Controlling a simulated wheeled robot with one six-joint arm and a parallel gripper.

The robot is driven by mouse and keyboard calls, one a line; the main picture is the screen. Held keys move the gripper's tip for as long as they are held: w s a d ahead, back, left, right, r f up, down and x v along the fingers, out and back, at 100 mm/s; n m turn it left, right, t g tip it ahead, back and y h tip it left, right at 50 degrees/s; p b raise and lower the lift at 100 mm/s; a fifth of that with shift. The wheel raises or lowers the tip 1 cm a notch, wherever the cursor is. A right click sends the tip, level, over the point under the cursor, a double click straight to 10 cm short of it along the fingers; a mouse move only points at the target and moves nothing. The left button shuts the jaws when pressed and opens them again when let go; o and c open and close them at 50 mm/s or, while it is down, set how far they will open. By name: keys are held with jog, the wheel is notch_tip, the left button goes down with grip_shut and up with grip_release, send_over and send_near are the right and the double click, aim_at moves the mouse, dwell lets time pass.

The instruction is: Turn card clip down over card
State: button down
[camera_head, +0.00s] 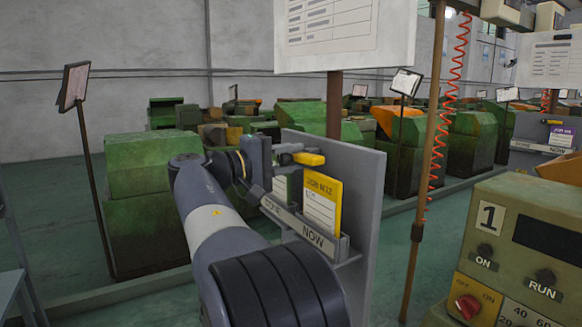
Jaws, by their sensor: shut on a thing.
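A yellow card (322,201) marked JOB M12 stands upright in the pocket labelled NOW (314,237) on a grey board (366,200). The yellow card clip (309,159) sticks out above the card's top edge, roughly level, and does not lie flat over the card's face. My gripper (286,153) is at the board from the left, shut on the clip. The gripper and wrist hide part of the clip and its mount, so I cannot tell exactly where the fingers touch it.
A second pocket with a green card (281,187) is left of NOW, partly hidden by my arm. A brown post (424,190) with a red coiled hose stands right of the board. A machine panel (520,250) with knobs fills the lower right. Green machines stand behind.

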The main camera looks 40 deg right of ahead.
jog(key=shift+m+b, duration=0.3)
jog(key=shift+m, duration=0.4)
jog(key=c, duration=1.4)
grip_release()
jog(key=shift+a, duration=0.15)
jog(key=v, duration=1)
jog(key=shift+w+a, duration=0.15)
jog(key=shift+a, duration=0.15)
